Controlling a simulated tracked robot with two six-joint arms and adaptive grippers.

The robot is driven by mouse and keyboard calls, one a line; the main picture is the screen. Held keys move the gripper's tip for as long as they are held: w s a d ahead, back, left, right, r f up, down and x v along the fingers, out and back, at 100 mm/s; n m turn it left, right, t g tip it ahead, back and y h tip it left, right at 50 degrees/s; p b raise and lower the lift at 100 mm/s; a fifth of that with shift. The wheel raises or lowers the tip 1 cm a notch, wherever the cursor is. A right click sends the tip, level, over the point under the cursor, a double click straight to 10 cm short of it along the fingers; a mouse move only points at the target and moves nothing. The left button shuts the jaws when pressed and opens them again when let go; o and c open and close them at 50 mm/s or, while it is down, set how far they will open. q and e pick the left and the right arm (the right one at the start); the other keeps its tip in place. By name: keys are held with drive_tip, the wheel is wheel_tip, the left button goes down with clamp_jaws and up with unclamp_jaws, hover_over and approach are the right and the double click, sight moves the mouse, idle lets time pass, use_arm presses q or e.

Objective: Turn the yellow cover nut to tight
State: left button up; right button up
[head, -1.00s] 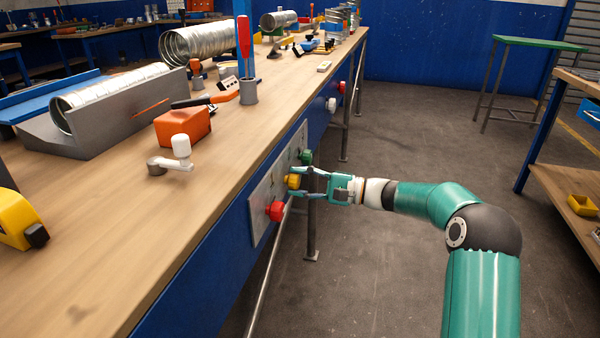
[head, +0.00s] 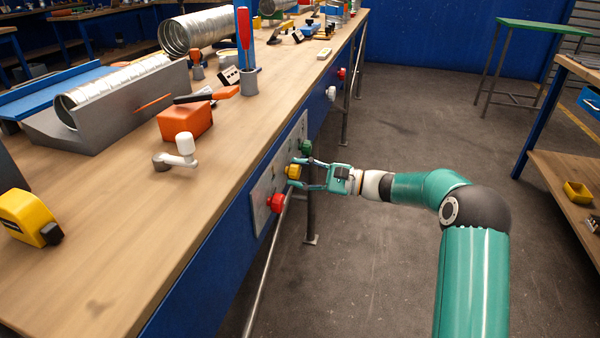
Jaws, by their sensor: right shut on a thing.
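The yellow cover nut (head: 293,171) sits on a grey panel (head: 262,190) on the blue front side of the workbench. It is between a red nut (head: 275,204) at the near end and a green nut (head: 305,147) at the far end. My right gripper (head: 300,173) reaches in from the right, its fingers on either side of the yellow nut and shut on it. The fingers partly cover the nut, and its turn angle cannot be made out. My left gripper is not in view.
On the bench (head: 110,250) stand a crank handle (head: 176,155), an orange block (head: 184,121), a yellow tape measure (head: 30,217) and a spiral duct in a grey cradle (head: 110,125). A pale rail (head: 268,265) runs below the panel.

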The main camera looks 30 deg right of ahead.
drive_tip(key=o, duration=1)
drive_tip(key=shift+d+f, duration=0.1)
drive_tip(key=shift+f, duration=0.2)
drive_tip(key=shift+o, duration=0.7)
drive_tip(key=shift+w, duration=0.1)
drive_tip(key=shift+r, duration=0.15)
drive_tip(key=v, duration=1.2)
